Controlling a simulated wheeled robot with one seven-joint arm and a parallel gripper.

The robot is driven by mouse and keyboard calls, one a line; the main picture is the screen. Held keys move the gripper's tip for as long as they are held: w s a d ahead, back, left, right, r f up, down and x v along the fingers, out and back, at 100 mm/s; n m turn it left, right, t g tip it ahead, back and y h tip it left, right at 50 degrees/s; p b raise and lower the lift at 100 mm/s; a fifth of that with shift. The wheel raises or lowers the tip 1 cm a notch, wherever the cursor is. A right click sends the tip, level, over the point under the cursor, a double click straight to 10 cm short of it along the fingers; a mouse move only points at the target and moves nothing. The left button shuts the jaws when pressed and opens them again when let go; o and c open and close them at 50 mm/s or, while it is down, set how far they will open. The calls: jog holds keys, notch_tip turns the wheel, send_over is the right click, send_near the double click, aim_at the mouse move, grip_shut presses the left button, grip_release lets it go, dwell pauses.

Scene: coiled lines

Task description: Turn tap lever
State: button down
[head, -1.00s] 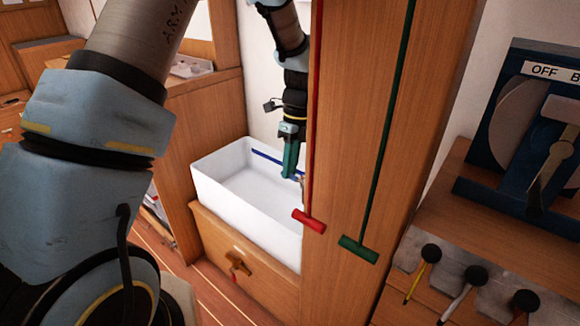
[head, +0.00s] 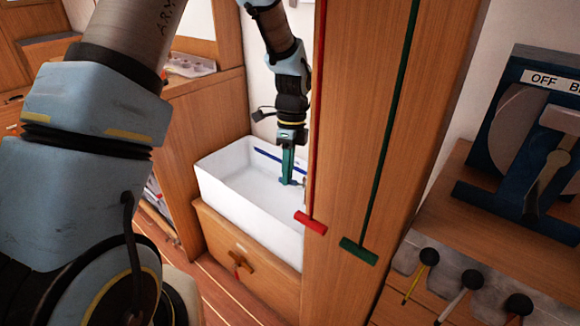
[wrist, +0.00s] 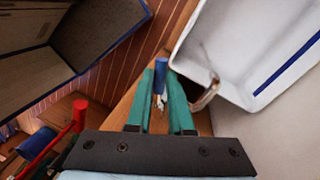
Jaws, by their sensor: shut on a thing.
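The tap lever (wrist: 161,68) shows in the wrist view as a blue-ended rod between my green fingertips. My gripper (wrist: 160,84) is shut on it. In the head view my gripper (head: 288,177) points down at the right side of the white basin, next to the tall wooden panel. The lever cannot be made out there. A curved metal tap pipe (wrist: 207,95) stands just right of my fingers in the wrist view, by the basin's edge. The lever's lower part is hard to see between the fingers.
The white basin (head: 226,193) sits on a wooden cabinet. The tall wooden panel (head: 340,170) carries a red handle (head: 310,223) and a green handle (head: 358,250) on long rods, close to my gripper. A blue OFF switch unit (head: 530,140) stands at right.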

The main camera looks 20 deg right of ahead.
jog(key=shift+s+a+n+p, duration=0.35)
jog(key=shift+s+n, duration=0.15)
jog(key=shift+n, duration=0.7)
jog(key=c, duration=0.8)
grip_release()
jog(key=shift+r, duration=0.1)
jog(key=r, duration=0.3)
jog(key=w+r, duration=0.1)
jog(key=r, duration=0.3)
jog(key=d+r+b, duration=0.1)
jog(key=r, duration=0.2)
jog(key=shift+w+r, duration=0.25)
jog(key=shift+w, duration=0.15)
jog(key=shift+a, duration=0.1)
